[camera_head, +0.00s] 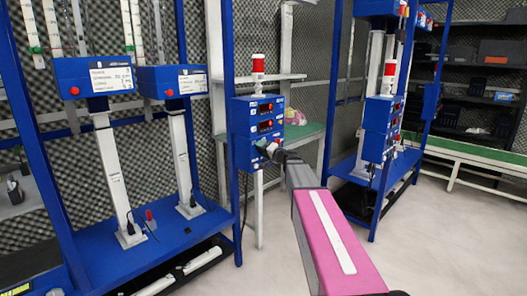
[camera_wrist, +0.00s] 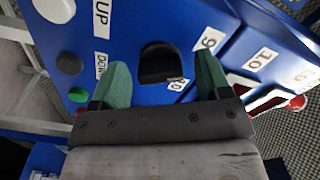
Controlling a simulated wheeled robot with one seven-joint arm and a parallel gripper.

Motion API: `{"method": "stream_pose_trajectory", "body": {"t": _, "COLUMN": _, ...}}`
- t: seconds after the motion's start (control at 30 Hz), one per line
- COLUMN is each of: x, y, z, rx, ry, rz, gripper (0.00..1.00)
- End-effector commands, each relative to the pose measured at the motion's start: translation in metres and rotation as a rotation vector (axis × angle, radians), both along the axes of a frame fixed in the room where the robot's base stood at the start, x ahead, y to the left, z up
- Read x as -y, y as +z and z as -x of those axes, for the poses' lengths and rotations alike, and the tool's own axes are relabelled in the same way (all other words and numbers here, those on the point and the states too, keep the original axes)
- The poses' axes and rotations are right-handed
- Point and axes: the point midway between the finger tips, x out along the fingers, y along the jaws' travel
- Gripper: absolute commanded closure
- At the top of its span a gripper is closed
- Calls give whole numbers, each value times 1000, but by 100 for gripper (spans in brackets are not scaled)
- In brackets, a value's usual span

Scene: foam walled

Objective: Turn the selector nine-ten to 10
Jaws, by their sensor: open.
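The selector is a black knob (camera_wrist: 160,62) on the blue face of a control box (camera_wrist: 130,25) in the wrist view. One white label (camera_wrist: 208,42) near it reads 9, and another (camera_wrist: 177,84) seems to read 10, partly covered by a finger. I cannot tell which label the knob points to. My gripper (camera_wrist: 160,72) is open, with one green finger on each side of the knob and visible gaps between. In the head view my gripper (camera_head: 270,148) is at the lower front of the blue control box (camera_head: 240,125), and hides the knob.
More number labels (camera_wrist: 260,60) and red displays are at the right. A red-and-white beacon (camera_head: 258,68) tops the box. A blue rack (camera_head: 150,250) stands left; floor (camera_head: 450,240) is clear right.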

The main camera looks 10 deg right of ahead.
Motion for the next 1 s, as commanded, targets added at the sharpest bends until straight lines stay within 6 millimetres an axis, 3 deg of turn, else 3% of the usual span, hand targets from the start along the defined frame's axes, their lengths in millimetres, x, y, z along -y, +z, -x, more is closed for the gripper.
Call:
{"method": "stream_pose_trajectory", "body": {"t": 0.1, "x": 0, "y": 0, "z": 0, "rx": 0, "ry": 0, "rz": 0, "gripper": 30}}
{"method": "stream_pose_trajectory", "body": {"t": 0.17, "x": 0, "y": 0, "z": 0, "rx": 0, "ry": 0, "rz": 0, "gripper": 46}}
{"method": "stream_pose_trajectory", "body": {"t": 0.27, "x": 0, "y": 0, "z": 0, "rx": 0, "ry": 0, "rz": 0, "gripper": 79}}
{"method": "stream_pose_trajectory", "body": {"t": 0.67, "x": 0, "y": 0, "z": 0, "rx": -27, "ry": 0, "rz": -36, "gripper": 79}}
{"method": "stream_pose_trajectory", "body": {"t": 1.0, "x": 0, "y": 0, "z": 0, "rx": -165, "ry": 0, "rz": -225, "gripper": 79}}
